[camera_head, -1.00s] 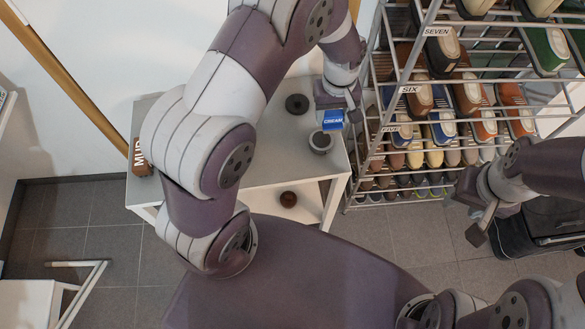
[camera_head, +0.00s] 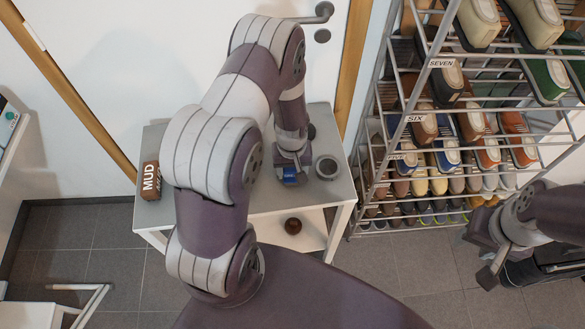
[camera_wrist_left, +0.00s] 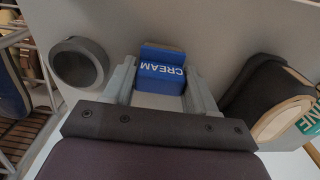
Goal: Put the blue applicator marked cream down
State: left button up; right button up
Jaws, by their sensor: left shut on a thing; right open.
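The blue applicator marked CREAM (camera_wrist_left: 162,72) sits between the fingers of my left gripper (camera_wrist_left: 160,88) in the left wrist view, its label upside down there. In the head view, my left gripper (camera_head: 292,168) is low over the right part of the light grey table, left of a grey round cup. Only a bit of the blue applicator (camera_head: 289,177) shows there. The gripper is shut on it. I cannot tell whether its underside touches the tabletop. My right gripper (camera_head: 484,258) is open and empty, in front of the shoe rack.
The table (camera_head: 266,197) also bears the grey cup (camera_head: 327,168), a brown MUD block (camera_head: 150,181) and a dark round thing (camera_head: 311,131). A brown ball (camera_head: 293,226) is on the lower shelf. The shoe rack (camera_head: 421,62) stands right. A dark shoe (camera_wrist_left: 262,92) is close in the wrist view.

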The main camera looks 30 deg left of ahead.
aim_at(293, 172)
pick_arm(q)
jog(key=shift+f, duration=0.2)
jog(key=o, duration=1.1)
notch_tip(293, 172, up, 14)
jog(key=s+d+r+m, duration=0.1)
jog(key=s+r+m, duration=0.1)
jog(key=s, duration=0.1)
jog(key=s+d+r+m, duration=0.2)
jog(key=s+r, duration=0.1)
jog(key=s+d+r+m+t, duration=0.1)
jog(key=s+d+r+m, duration=0.1)
jog(key=s, duration=0.1)
jog(key=shift+d+r+m+p, duration=0.15)
jog(key=shift+r+m+p, duration=0.15)
jog(key=shift+r+p, duration=0.1)
